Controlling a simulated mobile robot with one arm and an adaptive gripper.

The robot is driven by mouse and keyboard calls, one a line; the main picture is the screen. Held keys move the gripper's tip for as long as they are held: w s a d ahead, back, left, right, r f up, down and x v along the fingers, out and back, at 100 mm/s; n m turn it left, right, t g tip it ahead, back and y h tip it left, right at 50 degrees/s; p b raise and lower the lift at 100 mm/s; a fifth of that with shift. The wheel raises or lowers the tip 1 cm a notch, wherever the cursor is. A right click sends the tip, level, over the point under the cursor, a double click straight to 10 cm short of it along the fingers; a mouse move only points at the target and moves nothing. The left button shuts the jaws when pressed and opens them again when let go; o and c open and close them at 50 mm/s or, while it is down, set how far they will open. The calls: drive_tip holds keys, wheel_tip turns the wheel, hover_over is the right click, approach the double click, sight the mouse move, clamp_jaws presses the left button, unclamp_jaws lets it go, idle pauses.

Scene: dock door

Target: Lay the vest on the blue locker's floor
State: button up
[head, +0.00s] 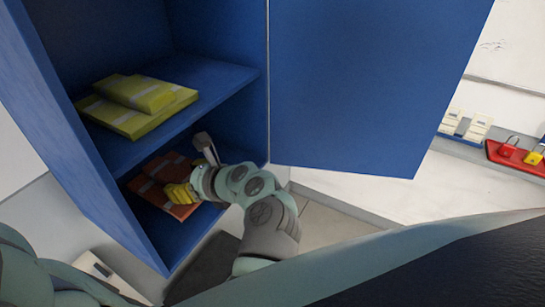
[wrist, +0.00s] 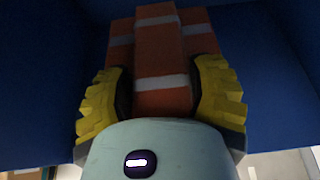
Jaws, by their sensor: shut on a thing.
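The orange vest (head: 150,190), folded with grey bands, is inside the lower compartment of the blue locker (head: 60,110). In the wrist view the vest (wrist: 160,45) lies between my gripper's yellow ribbed fingers, which press on both its sides. My gripper (head: 181,192) reaches in from the right, below the shelf, and is shut on the vest. The locker floor (head: 197,228) shows partly at the front; the vest and my gripper hide the rest. I cannot tell whether the vest touches the floor.
Folded yellow vests (head: 125,112) lie on the blue shelf (head: 215,85) above my gripper. The locker's open door (head: 365,85) stands to the right. Farther right, a ledge holds a red tray (head: 512,160) with padlocks.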

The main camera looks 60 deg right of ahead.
drive_tip(key=shift+w+a, duration=0.1)
drive_tip(key=shift+w, duration=0.85)
drive_tip(key=shift+f+p, duration=0.1)
drive_tip(key=shift+p, duration=0.25)
drive_tip(key=shift+f+p, duration=0.7)
drive_tip(key=shift+f, duration=1)
drive_tip(key=o, duration=1.3)
drive_tip(key=shift+o, duration=0.2)
drive_tip(key=shift+s, duration=0.1)
